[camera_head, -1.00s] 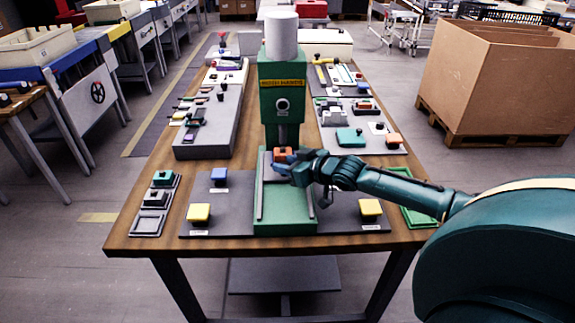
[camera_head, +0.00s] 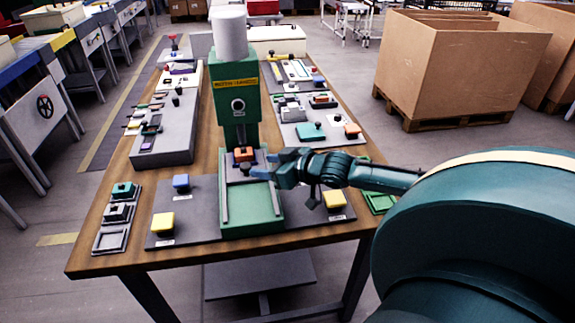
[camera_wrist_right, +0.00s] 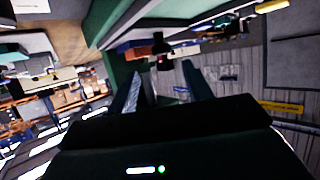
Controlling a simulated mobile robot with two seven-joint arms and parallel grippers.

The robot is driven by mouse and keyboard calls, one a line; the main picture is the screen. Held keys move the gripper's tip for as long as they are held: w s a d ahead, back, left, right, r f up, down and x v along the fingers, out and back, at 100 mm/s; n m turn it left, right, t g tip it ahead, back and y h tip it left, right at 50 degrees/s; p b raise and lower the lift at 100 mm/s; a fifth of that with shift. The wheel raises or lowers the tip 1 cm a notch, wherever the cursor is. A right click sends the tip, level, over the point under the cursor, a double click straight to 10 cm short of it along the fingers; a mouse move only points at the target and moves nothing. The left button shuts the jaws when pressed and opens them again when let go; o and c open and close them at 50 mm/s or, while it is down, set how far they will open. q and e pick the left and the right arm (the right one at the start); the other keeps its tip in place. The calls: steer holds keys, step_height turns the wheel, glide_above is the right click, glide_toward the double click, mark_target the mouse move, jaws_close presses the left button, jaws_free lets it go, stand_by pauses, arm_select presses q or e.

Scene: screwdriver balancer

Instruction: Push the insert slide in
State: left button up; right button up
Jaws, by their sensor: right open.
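The green press (camera_head: 236,95) stands on the table with a white cylinder on top. On its green base lies the grey insert slide (camera_head: 234,175), with an orange block (camera_head: 243,154) and a dark knob (camera_head: 246,167) on it, below the press head. My right gripper (camera_head: 262,172) is just right of the knob and appears apart from it. In the right wrist view, its two fingers (camera_wrist_right: 162,88) are spread with nothing held between them. The knob (camera_wrist_right: 160,46) and the orange block (camera_wrist_right: 135,49) show beyond the fingertips. My left gripper is not in view.
Yellow buttons (camera_head: 163,224) and (camera_head: 334,199) and a blue button (camera_head: 181,182) sit on the dark panel around the press. Small trays (camera_head: 110,240) lie at the table's left edge. A green tray (camera_head: 380,202) is at the right, beside my arm. The base's front is bare.

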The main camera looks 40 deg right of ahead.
arm_select(q)
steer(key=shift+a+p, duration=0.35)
steer(key=shift+p, duration=0.35)
arm_select(e)
steer(key=v, duration=0.6)
steer(key=shift+s, duration=0.25)
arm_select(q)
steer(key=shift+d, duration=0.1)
arm_select(e)
steer(key=shift+d+r, duration=0.1)
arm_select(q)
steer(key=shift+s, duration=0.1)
